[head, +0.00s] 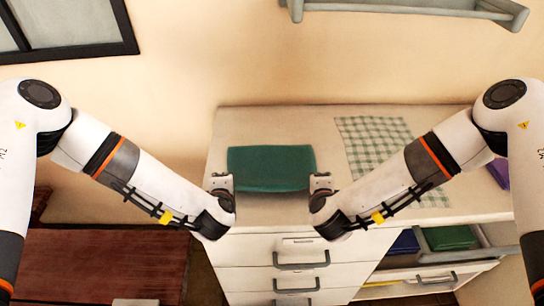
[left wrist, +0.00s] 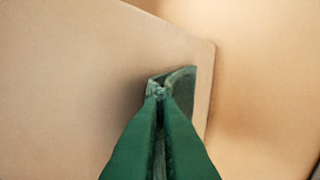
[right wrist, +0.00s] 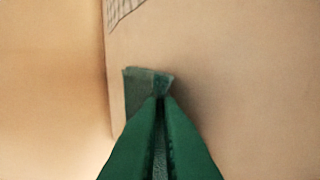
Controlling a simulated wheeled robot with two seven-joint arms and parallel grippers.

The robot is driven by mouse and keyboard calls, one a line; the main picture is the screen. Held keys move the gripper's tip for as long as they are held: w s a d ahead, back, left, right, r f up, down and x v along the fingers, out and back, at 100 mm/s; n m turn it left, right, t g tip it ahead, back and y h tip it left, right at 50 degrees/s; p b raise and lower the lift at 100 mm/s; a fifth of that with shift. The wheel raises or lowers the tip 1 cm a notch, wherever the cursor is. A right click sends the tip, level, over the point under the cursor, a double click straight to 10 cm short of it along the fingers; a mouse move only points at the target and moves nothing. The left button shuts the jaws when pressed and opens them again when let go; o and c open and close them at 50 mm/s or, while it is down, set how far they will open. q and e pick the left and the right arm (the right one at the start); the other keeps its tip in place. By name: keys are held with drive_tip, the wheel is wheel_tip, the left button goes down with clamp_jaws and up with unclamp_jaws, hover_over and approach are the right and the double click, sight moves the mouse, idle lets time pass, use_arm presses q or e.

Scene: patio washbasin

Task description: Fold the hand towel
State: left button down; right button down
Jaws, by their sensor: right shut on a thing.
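The green hand towel (head: 271,168) is a wide rectangle over the white counter top, in the middle of the head view. My left gripper (head: 228,182) is at its near left corner and my right gripper (head: 315,182) at its near right corner. In the left wrist view the fingers (left wrist: 159,95) are closed together with towel cloth (left wrist: 182,82) pinched at their tips. In the right wrist view the fingers (right wrist: 160,98) are likewise closed on towel cloth (right wrist: 138,88). Whether the towel's underside touches the counter cannot be told.
A green-and-white checked cloth (head: 372,140) lies on the counter to the right, partly behind my right arm. Below, an open drawer (head: 480,262) holds a green cloth (head: 448,238) and a blue one (head: 405,243). A purple item (head: 499,172) shows at far right. A rail (head: 400,10) is on the wall.

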use_arm(q)
drive_tip(key=c, duration=1.3)
unclamp_jaws()
use_arm(e)
drive_tip(key=c, duration=1.3)
unclamp_jaws()
use_arm(q)
drive_tip(key=s+r, duration=0.2)
drive_tip(key=r, duration=0.1)
drive_tip(key=s+r, duration=0.2)
drive_tip(key=r, duration=0.1)
drive_tip(key=s+r, duration=0.2)
drive_tip(key=r, duration=0.1)
use_arm(e)
drive_tip(key=s+r, duration=0.2)
drive_tip(key=r, duration=0.1)
drive_tip(key=s+r, duration=0.2)
drive_tip(key=r, duration=0.1)
drive_tip(key=s+r, duration=0.2)
drive_tip(key=r, duration=0.1)
